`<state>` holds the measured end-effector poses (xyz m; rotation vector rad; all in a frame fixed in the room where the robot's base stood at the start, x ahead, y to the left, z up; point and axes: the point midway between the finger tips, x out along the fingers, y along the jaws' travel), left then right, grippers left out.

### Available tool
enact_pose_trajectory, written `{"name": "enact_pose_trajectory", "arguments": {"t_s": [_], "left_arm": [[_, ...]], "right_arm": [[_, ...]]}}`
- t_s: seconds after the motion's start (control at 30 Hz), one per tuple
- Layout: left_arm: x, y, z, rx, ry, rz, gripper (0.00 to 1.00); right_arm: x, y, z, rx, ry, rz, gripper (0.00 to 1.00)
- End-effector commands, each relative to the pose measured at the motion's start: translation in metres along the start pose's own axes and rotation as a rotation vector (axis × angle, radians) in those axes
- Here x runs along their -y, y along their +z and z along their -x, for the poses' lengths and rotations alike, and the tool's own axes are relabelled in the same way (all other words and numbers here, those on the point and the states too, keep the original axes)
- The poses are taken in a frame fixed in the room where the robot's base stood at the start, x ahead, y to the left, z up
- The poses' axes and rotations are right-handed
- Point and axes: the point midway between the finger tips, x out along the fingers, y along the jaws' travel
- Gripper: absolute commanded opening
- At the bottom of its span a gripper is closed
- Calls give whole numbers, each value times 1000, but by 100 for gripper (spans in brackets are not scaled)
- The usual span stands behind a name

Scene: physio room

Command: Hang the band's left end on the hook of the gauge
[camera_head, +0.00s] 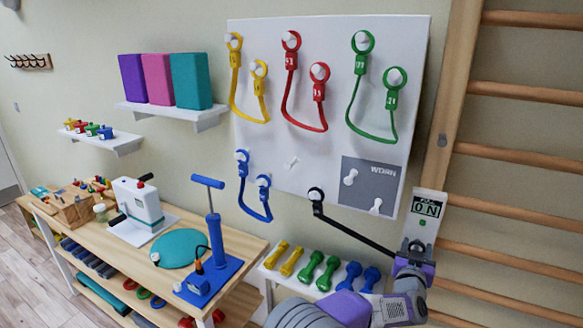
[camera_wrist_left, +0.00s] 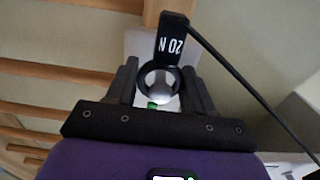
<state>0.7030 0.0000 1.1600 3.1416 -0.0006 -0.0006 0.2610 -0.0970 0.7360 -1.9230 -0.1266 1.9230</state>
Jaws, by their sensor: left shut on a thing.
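My left gripper (camera_head: 413,250) is just below the gauge (camera_head: 427,215), a white box on the wooden wall bars whose display reads 0 N. The gripper is shut on the ring end of the black band (camera_head: 358,231). In the left wrist view the ring, with its "20 N" tag (camera_wrist_left: 172,45), sits between the fingers (camera_wrist_left: 160,90). A pale round knob (camera_wrist_left: 158,86) shows through the ring; I cannot tell whether the ring is on it or only in front of it. The band runs nearly straight to its other ring (camera_head: 315,194) on a board peg. My right gripper is out of view.
The white board (camera_head: 330,90) left of the gauge carries yellow, red, green and blue bands on pegs, and a grey "WORN" panel (camera_head: 368,186). Several dumbbells (camera_head: 313,267) lie on a low rack below. A wooden bench (camera_head: 155,270) with equipment stands at left.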

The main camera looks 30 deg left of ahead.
Motion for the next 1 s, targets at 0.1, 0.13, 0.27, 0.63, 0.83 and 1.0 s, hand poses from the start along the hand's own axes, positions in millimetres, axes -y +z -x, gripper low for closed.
{"name": "enact_pose_trajectory", "arguments": {"t_s": [0.1, 0.13, 0.27, 0.63, 0.83, 1.0], "left_arm": [[0, 0, 0, -1, 0, 0, 0], [0, 1, 0, -1, 0, 0, 0], [0, 3, 0, -1, -1, 0, 0], [0, 8, 0, -1, -1, 0, 0], [0, 8, 0, -1, -1, 0, 60], [0, 8, 0, -1, -1, 0, 82]], "right_arm": [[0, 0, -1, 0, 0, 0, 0], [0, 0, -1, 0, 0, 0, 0], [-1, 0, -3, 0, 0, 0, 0], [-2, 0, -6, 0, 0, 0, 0], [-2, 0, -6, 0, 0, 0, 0], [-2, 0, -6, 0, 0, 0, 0]]}}
